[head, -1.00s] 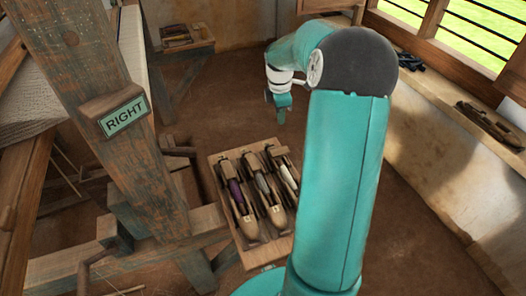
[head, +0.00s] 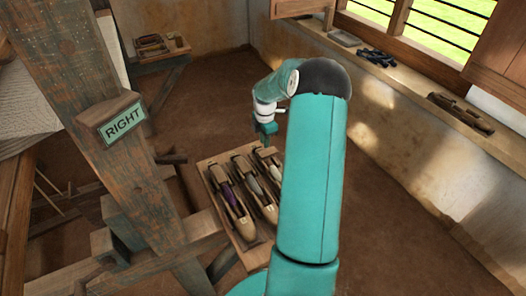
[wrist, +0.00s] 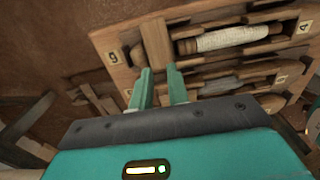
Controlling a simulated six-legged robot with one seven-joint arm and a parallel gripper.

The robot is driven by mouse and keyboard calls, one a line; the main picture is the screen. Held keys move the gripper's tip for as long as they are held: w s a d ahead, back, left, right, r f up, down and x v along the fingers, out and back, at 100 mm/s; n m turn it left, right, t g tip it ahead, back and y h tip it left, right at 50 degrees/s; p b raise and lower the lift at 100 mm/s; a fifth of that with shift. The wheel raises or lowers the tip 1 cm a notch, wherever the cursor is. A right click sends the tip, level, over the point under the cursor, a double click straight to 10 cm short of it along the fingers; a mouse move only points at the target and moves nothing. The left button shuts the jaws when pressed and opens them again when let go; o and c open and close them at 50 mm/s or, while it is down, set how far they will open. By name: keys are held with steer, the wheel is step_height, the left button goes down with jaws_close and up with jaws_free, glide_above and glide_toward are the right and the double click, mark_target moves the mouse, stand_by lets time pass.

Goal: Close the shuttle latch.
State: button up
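A wooden tray (head: 252,258) holds three wooden shuttles side by side: one with purple thread (head: 231,198), one with grey thread (head: 255,187), and one with pale thread (head: 275,172), partly hidden by my arm. In the wrist view the pale-thread shuttle (wrist: 232,38) lies at the top, with an upright wooden block (wrist: 157,43) at its left end. I cannot tell for sure whether this block is the latch. My gripper (head: 266,138) is above the tray's far end.
A wooden loom post (head: 110,160) with a RIGHT sign (head: 124,122) stands left of the tray. A window ledge (head: 400,85) on the right carries a wooden shuttle-like piece (head: 461,113) and dark items (head: 377,58). The floor between tray and wall is clear.

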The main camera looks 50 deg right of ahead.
mark_target(264, 151)
step_height(264, 151, down, 6)
steer(key=shift+f, duration=0.1)
jaws_close()
